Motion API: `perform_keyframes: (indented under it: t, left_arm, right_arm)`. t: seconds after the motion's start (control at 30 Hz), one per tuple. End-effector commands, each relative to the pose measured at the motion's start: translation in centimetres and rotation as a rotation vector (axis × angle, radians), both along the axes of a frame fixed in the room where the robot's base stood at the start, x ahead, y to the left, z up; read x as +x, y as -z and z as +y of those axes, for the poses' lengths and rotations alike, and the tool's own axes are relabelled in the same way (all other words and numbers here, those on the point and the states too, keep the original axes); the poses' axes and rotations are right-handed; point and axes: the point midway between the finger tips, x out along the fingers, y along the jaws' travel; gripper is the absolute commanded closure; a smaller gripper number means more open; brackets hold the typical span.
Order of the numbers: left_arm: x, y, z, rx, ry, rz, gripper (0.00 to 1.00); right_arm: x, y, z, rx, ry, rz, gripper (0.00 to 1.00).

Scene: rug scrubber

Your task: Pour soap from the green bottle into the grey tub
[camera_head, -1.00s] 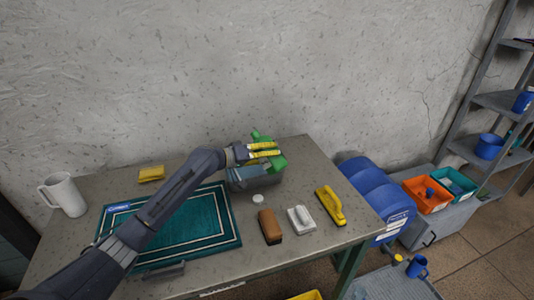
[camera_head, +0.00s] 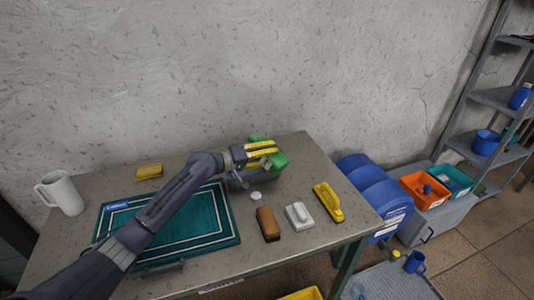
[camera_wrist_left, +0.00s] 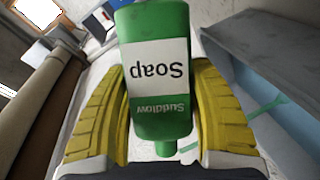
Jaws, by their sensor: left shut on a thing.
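My left gripper (camera_head: 262,149) is shut on the green soap bottle (camera_head: 280,161), with its yellow fingers on either side. In the left wrist view the bottle (camera_wrist_left: 158,75) fills the middle, its white "Soap" label upside down in the picture and its narrow end low. The bottle is held tilted above the back right of the table. The grey tub (camera_head: 239,183) stands under the gripper and bottle, largely hidden by them. I cannot tell whether soap is flowing. My right gripper is not in view.
A small white disc (camera_head: 256,196) lies in front of the tub. A brown brush (camera_head: 268,224), a white brush (camera_head: 299,215) and a yellow brush (camera_head: 328,203) lie to the right. A green rug (camera_head: 212,238), yellow sponge (camera_head: 149,172) and white jug (camera_head: 62,194) are left.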

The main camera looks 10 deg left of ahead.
Motion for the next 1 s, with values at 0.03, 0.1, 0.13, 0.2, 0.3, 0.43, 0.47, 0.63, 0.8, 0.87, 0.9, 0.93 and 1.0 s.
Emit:
perform_keyframes:
  t: [0.03, 0.1, 0.13, 0.2, 0.3, 0.43, 0.47, 0.63, 0.8, 0.87, 0.9, 0.93, 1.0]
  left_arm:
    - [0.07, -0.29, 0.03, 0.000, -0.001, -0.005, 0.91]
    - [0.06, -0.25, 0.03, 0.000, 0.000, -0.004, 0.91]
    - [0.05, -0.19, 0.01, -0.005, -0.001, -0.001, 0.91]
    - [0.06, -0.24, 0.02, -0.004, 0.000, -0.002, 0.91]
    - [0.03, -0.15, -0.01, -0.011, -0.001, 0.003, 0.91]
    - [-0.01, 0.12, -0.08, -0.048, -0.002, 0.023, 0.91]
    - [-0.01, 0.10, -0.08, -0.049, -0.002, 0.023, 0.91]
    - [-0.02, 0.07, -0.09, -0.047, -0.002, 0.022, 0.91]
    - [-0.04, 0.21, -0.13, -0.061, -0.001, 0.032, 0.91]
    - [-0.08, 0.34, -0.17, -0.081, -0.001, 0.043, 0.91]
    - [-0.09, 0.40, -0.18, -0.089, -0.001, 0.048, 0.91]
    - [-0.09, 0.38, -0.19, -0.091, -0.001, 0.049, 0.91]
    - [-0.09, 0.33, -0.19, -0.091, -0.001, 0.048, 0.91]
  right_arm:
    - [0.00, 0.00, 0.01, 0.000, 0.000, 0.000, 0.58]
    - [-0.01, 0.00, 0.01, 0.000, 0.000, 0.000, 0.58]
    - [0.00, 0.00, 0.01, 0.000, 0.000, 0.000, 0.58]
    - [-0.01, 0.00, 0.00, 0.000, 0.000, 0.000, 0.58]
    - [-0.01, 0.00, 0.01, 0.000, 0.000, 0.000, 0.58]
    - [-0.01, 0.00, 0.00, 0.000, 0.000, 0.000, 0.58]
    - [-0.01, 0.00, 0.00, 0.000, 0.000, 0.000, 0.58]
    - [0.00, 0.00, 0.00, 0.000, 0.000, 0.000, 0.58]
    - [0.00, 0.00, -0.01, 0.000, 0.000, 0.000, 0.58]
    - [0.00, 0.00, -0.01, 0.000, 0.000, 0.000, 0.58]
    - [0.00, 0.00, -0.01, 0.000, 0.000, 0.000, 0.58]
    - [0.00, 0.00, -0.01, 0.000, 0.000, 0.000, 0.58]
    - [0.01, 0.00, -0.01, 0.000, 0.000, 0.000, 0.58]
